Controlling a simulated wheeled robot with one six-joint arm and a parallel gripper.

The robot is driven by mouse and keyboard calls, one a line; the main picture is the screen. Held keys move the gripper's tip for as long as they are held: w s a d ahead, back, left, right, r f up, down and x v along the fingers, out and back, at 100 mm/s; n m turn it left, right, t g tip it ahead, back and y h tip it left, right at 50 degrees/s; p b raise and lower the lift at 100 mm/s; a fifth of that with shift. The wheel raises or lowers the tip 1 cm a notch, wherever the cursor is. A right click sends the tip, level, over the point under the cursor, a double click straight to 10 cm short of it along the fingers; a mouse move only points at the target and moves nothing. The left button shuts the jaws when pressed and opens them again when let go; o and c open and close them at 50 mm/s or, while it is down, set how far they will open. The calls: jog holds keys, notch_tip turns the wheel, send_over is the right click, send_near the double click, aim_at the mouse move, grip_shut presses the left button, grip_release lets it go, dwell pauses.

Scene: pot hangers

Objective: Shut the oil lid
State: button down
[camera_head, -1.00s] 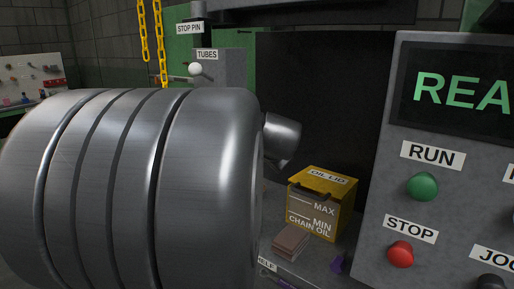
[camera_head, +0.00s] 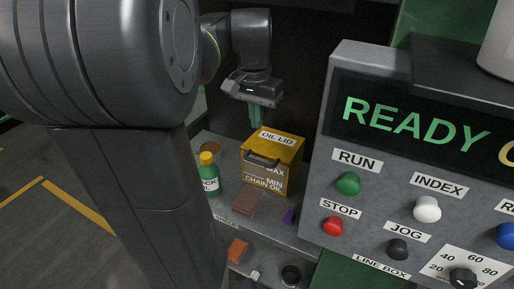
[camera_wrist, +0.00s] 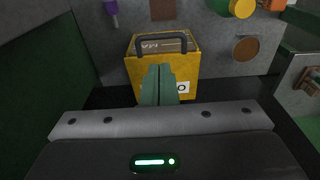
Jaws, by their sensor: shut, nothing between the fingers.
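The yellow chain oil box (camera_head: 283,172) stands on the grey shelf, with MAX and MIN marks on its front. Its yellow oil lid (camera_head: 290,141), with a white OIL LID label, looks flat on top; I cannot tell if a small gap is left. A dark handle (camera_head: 260,159) runs across the upper front and also shows in the wrist view (camera_wrist: 160,42). My gripper (camera_head: 256,123) is shut and empty, its green fingers pointing down by the lid's far left edge. In the wrist view the fingers (camera_wrist: 158,68) cover part of the box and label. Contact is unclear.
A green bottle with a yellow cap (camera_head: 209,175) stands left of the box. A brown block (camera_head: 248,200) and a small purple item (camera_head: 290,216) lie before it. The grey control panel (camera_head: 385,215) with buttons is close on the right.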

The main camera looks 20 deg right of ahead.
aim_at(258, 162)
jog(key=f, duration=1.1)
jog(key=shift+w+d+f, duration=0.3)
jog(key=shift+w, duration=0.05)
jog(key=f, duration=0.1)
jog(key=f+b, duration=0.1)
jog(key=shift+s+a+f, duration=0.25)
jog(key=shift+s+f, duration=0.05)
jog(key=shift+f, duration=0.05)
